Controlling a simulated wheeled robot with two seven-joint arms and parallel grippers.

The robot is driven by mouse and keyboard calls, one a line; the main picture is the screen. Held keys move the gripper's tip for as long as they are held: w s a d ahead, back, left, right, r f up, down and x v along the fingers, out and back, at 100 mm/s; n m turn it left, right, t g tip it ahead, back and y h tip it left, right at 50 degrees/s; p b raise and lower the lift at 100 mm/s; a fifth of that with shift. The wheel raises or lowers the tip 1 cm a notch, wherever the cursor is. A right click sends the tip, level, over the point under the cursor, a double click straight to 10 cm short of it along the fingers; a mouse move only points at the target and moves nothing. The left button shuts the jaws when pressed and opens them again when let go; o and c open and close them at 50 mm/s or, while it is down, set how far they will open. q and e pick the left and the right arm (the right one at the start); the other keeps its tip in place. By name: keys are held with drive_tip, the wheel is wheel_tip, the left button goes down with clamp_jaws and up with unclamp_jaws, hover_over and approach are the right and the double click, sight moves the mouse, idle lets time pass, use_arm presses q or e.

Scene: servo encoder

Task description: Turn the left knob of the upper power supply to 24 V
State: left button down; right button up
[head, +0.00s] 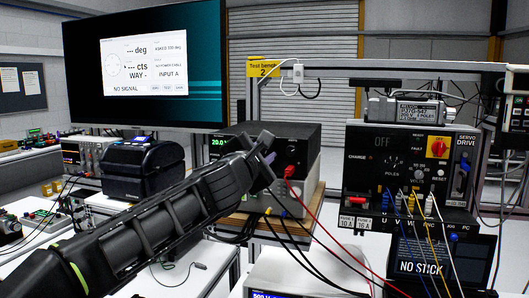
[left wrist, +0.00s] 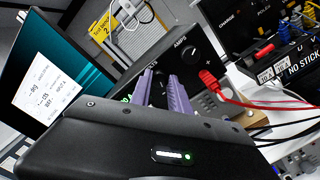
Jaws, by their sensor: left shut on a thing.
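In the left wrist view, the purple fingers of my left gripper (left wrist: 162,93) are shut around the left knob, below a partly covered label. The fingers hide most of that knob. The right knob (left wrist: 187,54), under the AMPS label, is free to the right of the fingers. My right gripper is not in view.
A red plug (head: 289,171) with a red lead sits right of the gripper; it also shows in the left wrist view (left wrist: 210,82). Black leads hang below. The servo drive panel (head: 410,165) stands at right, a monitor (head: 145,65) at left.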

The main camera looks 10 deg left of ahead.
use_arm(q)
drive_tip(key=shift+m, duration=0.3)
drive_tip(key=shift+r+m+p, duration=0.1)
drive_tip(key=shift+m+p, duration=1.1)
drive_tip(key=shift+m, duration=0.2)
drive_tip(key=m+p, duration=0.1)
drive_tip(key=m, duration=0.2)
drive_tip(key=shift+p, duration=0.35)
drive_tip(key=shift+m+p, duration=0.35)
drive_tip(key=shift+m, duration=0.45)
drive_tip(key=shift+f, duration=0.2)
drive_tip(key=c, duration=1.2)
unclamp_jaws()
drive_tip(key=shift+c, duration=0.2)
drive_tip(key=shift+r, duration=0.15)
